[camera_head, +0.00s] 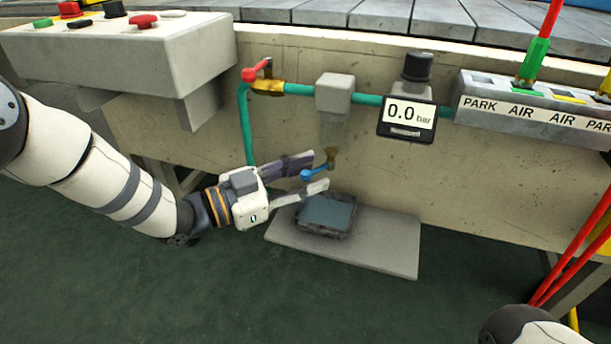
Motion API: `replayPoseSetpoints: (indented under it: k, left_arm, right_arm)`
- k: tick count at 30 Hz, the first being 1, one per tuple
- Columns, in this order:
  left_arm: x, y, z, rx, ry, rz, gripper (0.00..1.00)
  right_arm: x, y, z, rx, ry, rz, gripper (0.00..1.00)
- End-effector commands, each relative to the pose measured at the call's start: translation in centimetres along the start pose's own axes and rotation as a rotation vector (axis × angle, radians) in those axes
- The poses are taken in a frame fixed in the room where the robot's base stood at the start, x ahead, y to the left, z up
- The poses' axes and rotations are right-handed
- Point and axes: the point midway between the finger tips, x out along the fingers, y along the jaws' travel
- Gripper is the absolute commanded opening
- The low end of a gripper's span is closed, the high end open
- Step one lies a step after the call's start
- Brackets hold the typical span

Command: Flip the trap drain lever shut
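The trap drain lever (312,174) is a small blue handle on a brass valve (331,157) below the grey trap (335,100). My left gripper (322,171) is open, its fingers pointing right, one above and one below the blue lever. The lever shows between the fingertips; whether either finger touches it I cannot tell. My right gripper is not in view; only a white part of my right arm shows at the bottom right.
A dark tray (345,233) holding liquid stands on a grey slab (392,252) under the valve. A red lever (257,70) sits on the green pipe (300,89). A gauge (407,117) reads 0.0 bar. A control box (150,55) overhangs at left.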

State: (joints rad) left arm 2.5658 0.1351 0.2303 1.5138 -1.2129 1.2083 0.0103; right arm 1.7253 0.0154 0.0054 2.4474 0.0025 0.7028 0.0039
Motion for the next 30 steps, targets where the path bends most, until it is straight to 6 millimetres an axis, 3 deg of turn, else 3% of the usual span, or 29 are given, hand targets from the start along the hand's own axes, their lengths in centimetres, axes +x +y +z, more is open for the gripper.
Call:
replayPoseSetpoints:
  k: [1, 4, 10, 18, 27, 28, 30]
  left_arm:
    - [0.0, 0.0, 0.0, 0.000, 0.000, 0.000, 0.22]
    - [0.0, 0.0, 0.0, 0.000, 0.000, 0.000, 0.00]
    - [0.0, -0.1, 0.3, 0.002, 0.006, 0.018, 0.00]
    - [0.0, -1.3, 0.9, -0.001, 0.045, 0.230, 0.00]
    - [-0.1, -1.4, 0.4, -0.001, 0.045, 0.243, 0.00]
    - [-0.1, -1.4, 0.4, -0.001, 0.045, 0.242, 0.23]
    - [-0.1, -1.4, 0.4, -0.001, 0.045, 0.243, 0.38]
  right_arm:
    - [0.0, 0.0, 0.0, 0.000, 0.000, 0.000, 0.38]
    - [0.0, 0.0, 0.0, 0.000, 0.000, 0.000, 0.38]
    - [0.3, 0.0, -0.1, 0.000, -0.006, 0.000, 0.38]
    - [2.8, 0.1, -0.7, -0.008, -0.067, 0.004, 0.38]
    - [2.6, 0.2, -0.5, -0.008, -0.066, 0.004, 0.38]
    - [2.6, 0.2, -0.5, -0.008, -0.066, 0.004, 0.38]
    - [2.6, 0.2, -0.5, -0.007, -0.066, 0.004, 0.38]
